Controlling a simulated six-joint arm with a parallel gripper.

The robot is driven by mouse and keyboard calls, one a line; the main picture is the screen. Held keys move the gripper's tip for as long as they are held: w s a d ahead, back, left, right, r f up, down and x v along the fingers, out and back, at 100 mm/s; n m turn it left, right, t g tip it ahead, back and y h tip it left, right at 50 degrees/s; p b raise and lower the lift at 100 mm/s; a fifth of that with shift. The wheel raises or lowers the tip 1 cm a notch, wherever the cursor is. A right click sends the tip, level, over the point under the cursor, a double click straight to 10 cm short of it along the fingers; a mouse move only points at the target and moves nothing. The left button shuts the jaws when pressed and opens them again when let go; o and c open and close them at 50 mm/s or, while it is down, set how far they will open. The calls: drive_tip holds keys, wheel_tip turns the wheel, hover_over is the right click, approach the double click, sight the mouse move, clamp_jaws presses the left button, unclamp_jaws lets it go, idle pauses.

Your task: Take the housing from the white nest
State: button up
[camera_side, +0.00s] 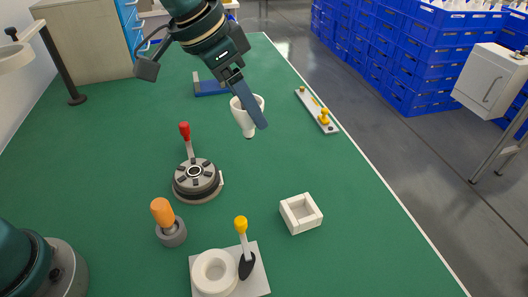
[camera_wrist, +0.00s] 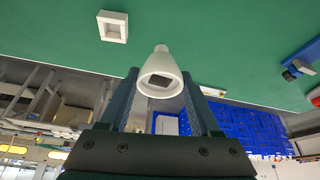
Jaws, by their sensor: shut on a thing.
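The housing (camera_side: 239,112) is a white cup-like piece, wide and open at the top, narrowing to a short neck below. My gripper (camera_side: 256,112) is shut on it and holds it in the air above the green table, neck down and slightly tilted. In the wrist view the housing (camera_wrist: 160,66) sits between the two fingers (camera_wrist: 160,92), its open rim toward the camera with a dark square inside. The white nest (camera_side: 301,225) is a small square frame on the table, in front and to the right of the housing. It looks empty, also in the wrist view (camera_wrist: 113,37).
A round dark fixture with a red-topped lever (camera_side: 197,180), an orange-handled tool in a grey holder (camera_side: 166,220) and a plate with a white ring and yellow-tipped clamp (camera_side: 262,281) stand on the left and front. A grey strip with yellow knobs (camera_side: 312,106) lies behind right.

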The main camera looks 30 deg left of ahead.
drive_tip(key=shift+r, duration=1.5)
